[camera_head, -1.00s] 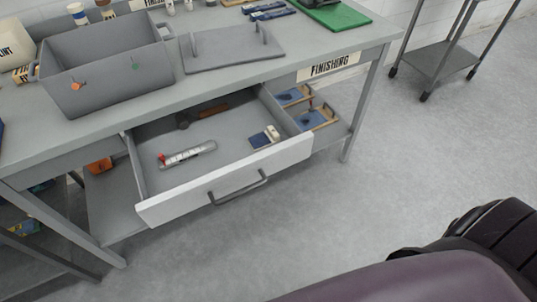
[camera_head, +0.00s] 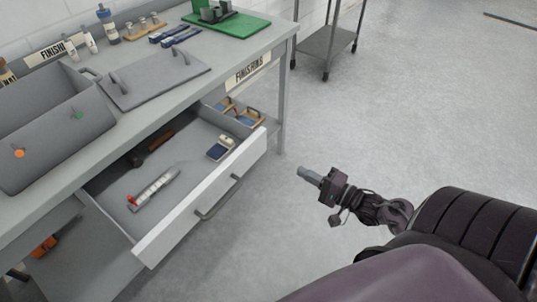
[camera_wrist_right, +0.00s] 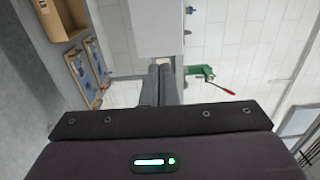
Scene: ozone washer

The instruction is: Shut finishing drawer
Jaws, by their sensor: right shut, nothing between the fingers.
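The finishing drawer (camera_head: 186,222) is pulled out of the grey bench, its white front facing my side with a dark bar handle (camera_head: 218,198). Inside lie a grey tool with a red end (camera_head: 154,188), a small blue and cream block (camera_head: 221,148) and a dark hammer-like tool with a brown handle (camera_head: 152,147). My right gripper (camera_head: 308,174) is shut and empty, held over the floor to the right of the drawer front and apart from it. In the right wrist view its fingers (camera_wrist_right: 160,82) show close together. My left gripper is not in view.
A grey bin (camera_head: 50,140), a grey lid (camera_head: 155,78) and a green mat (camera_head: 232,24) are on the bench top (camera_head: 190,95). Small wooden trays (camera_head: 238,112) sit beside the drawer. A wheeled cart (camera_head: 325,45) stands at the back. The floor at right is clear.

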